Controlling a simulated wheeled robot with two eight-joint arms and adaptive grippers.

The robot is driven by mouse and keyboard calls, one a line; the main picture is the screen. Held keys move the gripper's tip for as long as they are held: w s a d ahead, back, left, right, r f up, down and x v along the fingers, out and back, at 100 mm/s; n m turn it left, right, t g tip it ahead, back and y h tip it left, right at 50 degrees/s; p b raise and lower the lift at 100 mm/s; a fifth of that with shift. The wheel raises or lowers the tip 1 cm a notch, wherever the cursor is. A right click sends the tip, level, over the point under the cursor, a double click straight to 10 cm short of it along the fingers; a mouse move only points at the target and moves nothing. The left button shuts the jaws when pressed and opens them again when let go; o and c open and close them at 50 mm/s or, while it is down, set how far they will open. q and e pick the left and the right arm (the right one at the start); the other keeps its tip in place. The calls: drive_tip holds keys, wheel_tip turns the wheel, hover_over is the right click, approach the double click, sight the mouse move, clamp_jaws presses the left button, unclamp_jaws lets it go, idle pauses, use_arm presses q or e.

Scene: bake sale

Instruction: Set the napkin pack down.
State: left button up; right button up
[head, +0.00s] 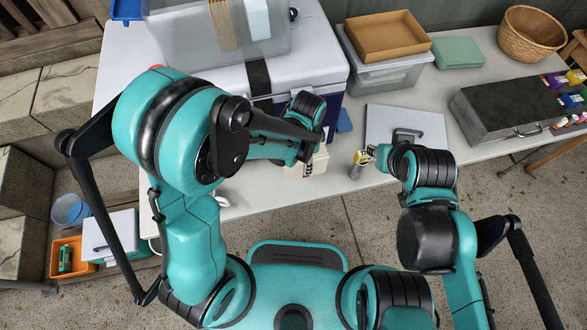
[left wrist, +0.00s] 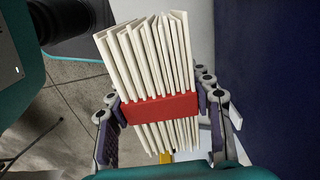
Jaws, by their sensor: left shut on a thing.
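The napkin pack (left wrist: 158,108) is a bundle of white folded sheets with a red band around its middle. My left gripper (left wrist: 160,110) is shut on it, with one finger on each side of the band. In the head view the pack (head: 318,161) shows partly below my left gripper (head: 306,160), near the front edge of the white table (head: 270,190). Whether it touches the table cannot be told. My right gripper (head: 369,155) is over the front of the table, beside a small yellow-and-grey item (head: 359,160); its fingers are too small to read.
A blue-and-white cooler (head: 318,70) stands behind the left gripper. A grey lidded case (head: 425,122) lies right of it. A clear bin with a cardboard tray (head: 388,38), green cloths (head: 458,52), a basket (head: 532,33) and a dark box (head: 505,110) are farther right.

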use_arm(q)
wheel_tip(320, 180, down, 5)
drive_tip(key=shift+s+d+f+b, duration=0.1)
drive_tip(key=shift+s+b, duration=0.05)
drive_tip(key=shift+b, duration=0.85)
wheel_tip(320, 180, down, 4)
drive_tip(key=shift+f+b, duration=0.15)
drive_tip(key=shift+b, duration=0.8)
drive_tip(key=o, duration=1.2)
drive_tip(key=shift+o, duration=0.2)
